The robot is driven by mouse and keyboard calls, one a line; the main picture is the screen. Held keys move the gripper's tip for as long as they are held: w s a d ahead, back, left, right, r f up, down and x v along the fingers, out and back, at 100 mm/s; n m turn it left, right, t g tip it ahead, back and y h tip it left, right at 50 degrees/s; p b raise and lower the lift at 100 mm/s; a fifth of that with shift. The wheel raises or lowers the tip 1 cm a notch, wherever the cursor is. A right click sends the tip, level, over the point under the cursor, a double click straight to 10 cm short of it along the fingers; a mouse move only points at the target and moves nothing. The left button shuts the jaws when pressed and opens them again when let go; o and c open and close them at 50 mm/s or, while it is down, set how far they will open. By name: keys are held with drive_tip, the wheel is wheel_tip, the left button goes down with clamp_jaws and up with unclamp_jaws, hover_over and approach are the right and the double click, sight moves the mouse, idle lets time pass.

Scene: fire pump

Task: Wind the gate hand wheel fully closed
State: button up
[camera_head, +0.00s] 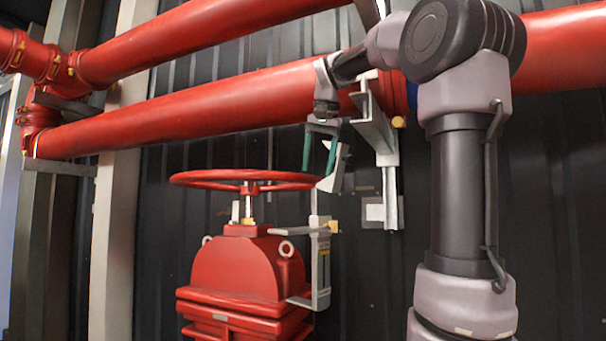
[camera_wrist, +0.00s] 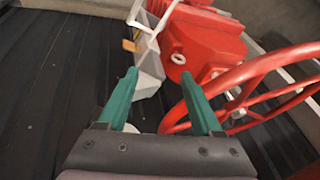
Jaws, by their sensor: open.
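The red gate hand wheel (camera_head: 246,180) lies level on top of the red gate valve body (camera_head: 243,268) in the head view. In the wrist view the wheel (camera_wrist: 256,70) fills the right side, and the valve body (camera_wrist: 205,42) shows beyond it. My gripper (camera_head: 320,172) points down at the wheel's right edge, with its green fingers apart. In the wrist view my gripper (camera_wrist: 160,82) is open, with nothing between its fingers. The right finger is close to the wheel's rim; I cannot tell whether they touch.
A grey bracket (camera_head: 319,262) stands at the valve's right side, just below my gripper. Large red pipes (camera_head: 215,100) run above the wheel. A grey pipe support (camera_head: 385,130) hangs to the right. A dark ribbed wall (camera_head: 350,270) is behind.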

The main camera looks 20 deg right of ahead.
drive_tip(key=shift+w+r+m+h, duration=1.2)
drive_tip(key=shift+w+r+m, duration=0.8)
drive_tip(key=shift+w+r, duration=2.6)
drive_tip(key=shift+g, duration=0.3)
drive_tip(key=x, duration=1.1)
drive_tip(key=shift+w+a+f, duration=0.1)
drive_tip(key=shift+w+a, duration=0.1)
drive_tip(key=shift+a, duration=0.15)
clamp_jaws()
